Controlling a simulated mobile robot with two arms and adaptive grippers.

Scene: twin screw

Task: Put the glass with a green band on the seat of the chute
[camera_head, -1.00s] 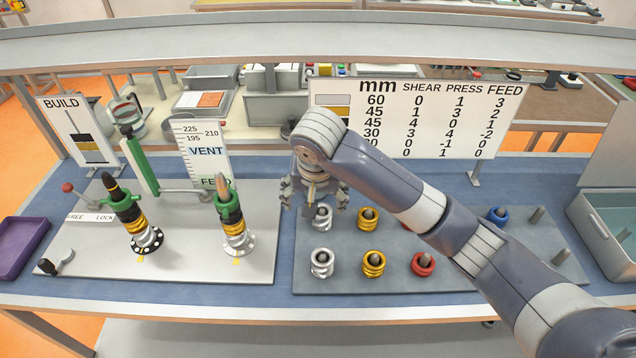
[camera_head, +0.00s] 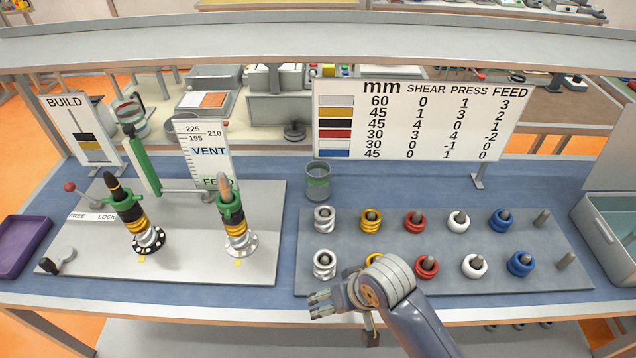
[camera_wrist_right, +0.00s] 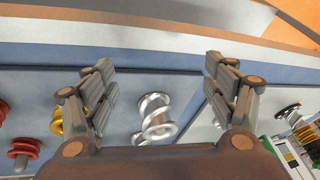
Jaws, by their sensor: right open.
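A glass with a greenish band (camera_head: 318,182) stands upright on the blue bench top, behind the peg board's left end, in the head view. A clear vessel with a reddish band (camera_head: 132,116) is at the back left, partly behind a green lever. I cannot make out which part is the chute's seat. My right gripper (camera_head: 319,304) is open and empty at the front edge of the peg board, well in front of the glass. In the right wrist view its fingers (camera_wrist_right: 160,88) are wide apart, with a silver screw piece (camera_wrist_right: 155,118) beyond them. My left gripper is not in view.
The peg board (camera_head: 400,235) carries silver, yellow, red, white and blue pieces on pegs. Two stacked screws (camera_head: 232,215) stand on a grey plate (camera_head: 185,262) at left. A table sign (camera_head: 420,120) stands behind the glass. A purple tray (camera_head: 22,245) is at far left.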

